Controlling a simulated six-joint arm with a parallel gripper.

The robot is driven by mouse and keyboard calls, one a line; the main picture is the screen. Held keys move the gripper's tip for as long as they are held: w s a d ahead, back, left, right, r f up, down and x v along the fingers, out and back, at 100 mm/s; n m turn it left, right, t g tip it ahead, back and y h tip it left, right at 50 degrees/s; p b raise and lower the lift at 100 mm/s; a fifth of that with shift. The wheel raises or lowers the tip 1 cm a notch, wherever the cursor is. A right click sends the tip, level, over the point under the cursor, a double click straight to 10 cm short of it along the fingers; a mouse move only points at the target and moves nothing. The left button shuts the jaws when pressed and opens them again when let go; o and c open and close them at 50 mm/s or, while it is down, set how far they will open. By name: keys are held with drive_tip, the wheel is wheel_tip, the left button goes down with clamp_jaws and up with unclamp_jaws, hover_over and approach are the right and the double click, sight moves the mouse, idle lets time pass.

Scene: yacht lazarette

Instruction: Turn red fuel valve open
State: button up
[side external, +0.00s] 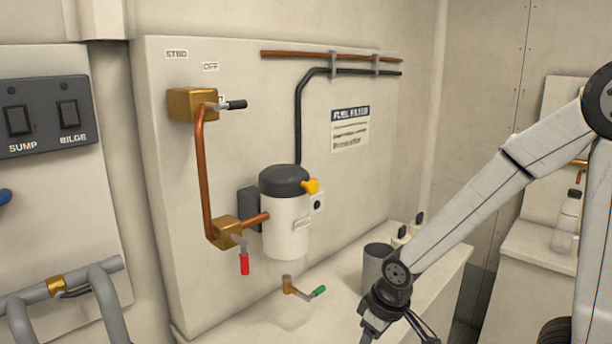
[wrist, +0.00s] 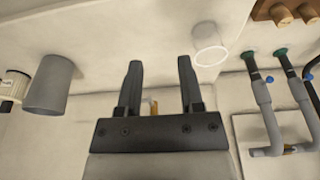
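The red fuel valve shows in the side view as a brass body (side external: 227,232) low on the cream panel, with a red-gripped lever (side external: 244,264) hanging down from it. A copper pipe joins it to the upper brass valve (side external: 194,105), which has a black-gripped lever. My gripper is at the bottom edge of the side view, right of the red lever and well apart from it, partly cut off. In the wrist view my gripper (wrist: 158,70) is open, its two dark fingers apart with nothing held between them. The red lever is not visible there.
A white filter canister (side external: 287,225) with a black top and yellow knob stands beside the valve. A green-handled brass valve (side external: 300,290) sits below it. A grey cup (side external: 377,268) and small bottles stand near my arm. Grey pipes (wrist: 265,115) show in the wrist view.

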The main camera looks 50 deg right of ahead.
drive_tip(key=shift+w+a+t, duration=0.25)
drive_tip(key=shift+w+t, duration=0.15)
drive_tip(key=shift+w, duration=0.2)
drive_tip(key=n+t+y, duration=0.2)
drive_tip(key=t+y, duration=0.1)
drive_tip(key=t, duration=1)
approach(244, 259)
wheel_tip(244, 259, down, 2)
drive_tip(key=w, duration=0.3)
drive_tip(key=shift+d+r+t, duration=0.1)
drive_tip(key=shift+r+t, duration=0.4)
drive_tip(key=shift+w+a, duration=0.25)
drive_tip(key=shift+w, duration=1)
drive_tip(key=shift+w+a, duration=0.25)
drive_tip(key=shift+w, duration=1)
drive_tip(key=shift+w+a, duration=0.25)
drive_tip(key=shift+w, duration=1)
clamp_jaws()
